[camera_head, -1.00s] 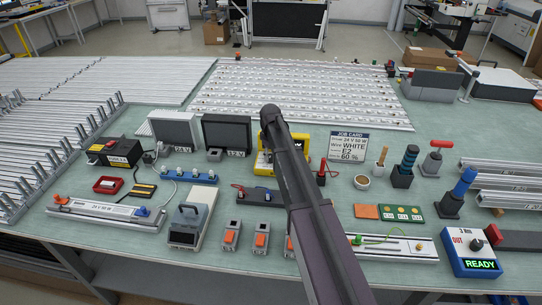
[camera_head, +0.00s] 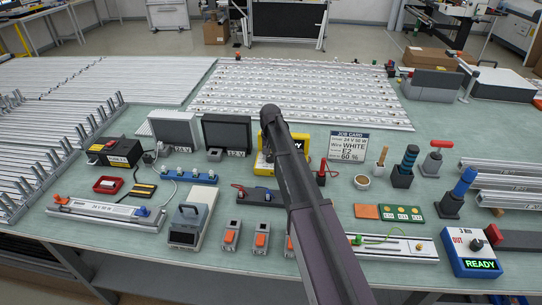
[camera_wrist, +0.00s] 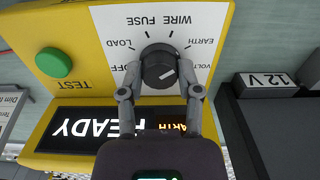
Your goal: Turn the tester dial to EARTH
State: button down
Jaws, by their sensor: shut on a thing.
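The yellow tester (camera_head: 262,165) stands mid-bench in the head view, largely hidden behind my arm. In the wrist view, its yellow face (camera_wrist: 40,22) fills the left and middle. Its round black dial (camera_wrist: 158,62) is ringed by OFF, LOAD, FUSE, WIRE, EARTH and VOLT labels. The dial's white mark points right and slightly up, towards the EARTH and VOLT side. The tester display (camera_wrist: 85,128) shows READY and orange letters ending in ARTH, partly covered by a finger. My gripper (camera_wrist: 159,92) is shut on the dial, one finger each side.
A green TEST button (camera_wrist: 54,62) sits left of the dial. A dark 12 V unit (camera_wrist: 265,85) stands close on the right. In the head view, a job card (camera_head: 348,145) stands right of my arm, and a blue READY box (camera_head: 470,255) sits at the bench's right front.

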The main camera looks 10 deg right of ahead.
jog(key=shift+s+m, duration=0.1)
jog(key=shift+m, duration=0.5)
jog(key=shift+c, duration=1.5)
grip_release()
jog(key=shift+r, duration=0.1)
